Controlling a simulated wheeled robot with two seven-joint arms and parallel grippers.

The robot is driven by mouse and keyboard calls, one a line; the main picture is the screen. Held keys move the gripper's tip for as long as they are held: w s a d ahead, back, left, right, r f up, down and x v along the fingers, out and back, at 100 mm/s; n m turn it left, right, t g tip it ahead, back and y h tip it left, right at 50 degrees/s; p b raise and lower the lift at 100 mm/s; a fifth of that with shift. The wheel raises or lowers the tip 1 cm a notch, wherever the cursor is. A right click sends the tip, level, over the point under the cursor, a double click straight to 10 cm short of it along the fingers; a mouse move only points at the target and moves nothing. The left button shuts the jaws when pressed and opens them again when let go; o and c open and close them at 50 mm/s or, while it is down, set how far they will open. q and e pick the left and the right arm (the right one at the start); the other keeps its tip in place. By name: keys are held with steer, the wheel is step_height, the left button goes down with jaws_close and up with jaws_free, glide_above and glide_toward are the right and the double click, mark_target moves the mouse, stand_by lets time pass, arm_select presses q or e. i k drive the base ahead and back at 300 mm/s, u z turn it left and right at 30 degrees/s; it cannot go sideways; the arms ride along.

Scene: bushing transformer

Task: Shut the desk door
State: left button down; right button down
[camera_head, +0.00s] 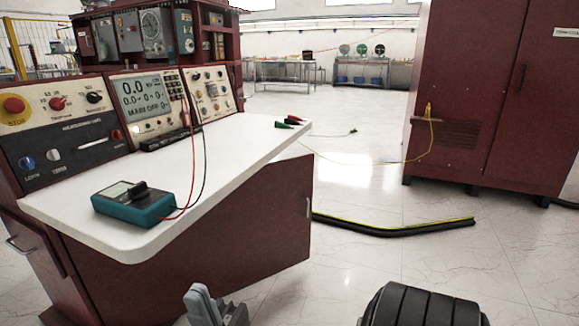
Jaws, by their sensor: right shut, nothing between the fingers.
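The desk (245,139) has a white top and dark red sides and stands at the left. A dark red door panel (250,225) shows under the top, with a small handle (308,207) near its right edge. That edge sticks out past the desk top, so the panel looks swung open. Another red panel with a handle (22,245) is at the desk's left end. My right gripper (214,303) is shut and empty at the bottom edge, in front of the door panel and apart from it. My left gripper is out of view.
A teal multimeter (135,203) with red and black leads lies on the desk top. A black cable with a yellow-green stripe (395,229) lies on the floor right of the door. A tall red cabinet (490,100) stands at the right.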

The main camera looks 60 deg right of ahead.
mark_target(261, 230)
steer(key=u, duration=1.9)
steer(key=k, duration=1.25)
steer(key=z, duration=2.1)
steer(key=i, duration=0.5)
